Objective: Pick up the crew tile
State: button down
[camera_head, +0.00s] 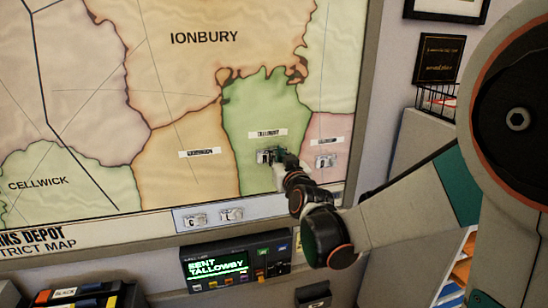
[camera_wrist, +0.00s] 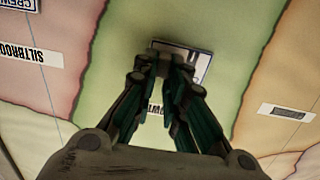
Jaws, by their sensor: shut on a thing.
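A small pale tile (camera_head: 264,155) sits at the green region of the wall map, below a name label. My gripper (camera_head: 278,157) reaches it from the lower right and is shut on it. In the wrist view the fingertips (camera_wrist: 174,62) close over the tile (camera_wrist: 202,68), which lies flat at the map face; its lettering is mostly hidden. Another tile (camera_head: 325,160) is on the pink region to the right. Its corner also shows at the top left of the wrist view (camera_wrist: 20,4), with partly cut lettering that looks like "CREW".
The map's lower ledge (camera_head: 265,205) bears two more tiles, one at left (camera_head: 195,220) and one beside it (camera_head: 231,214). Below, a console (camera_head: 238,266) reads "SENT TALLOWBY". A wire basket (camera_head: 436,100) hangs at the right.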

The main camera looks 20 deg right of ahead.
jog(key=shift+r, duration=0.1)
jog(key=r, duration=0.7)
jog(key=shift+s+b, duration=0.2)
jog(key=shift+b, duration=0.1)
jog(key=s, duration=1.9)
jog(key=shift+s, duration=0.3)
jog(key=shift+f, duration=0.1)
jog(key=shift+f, duration=0.1)
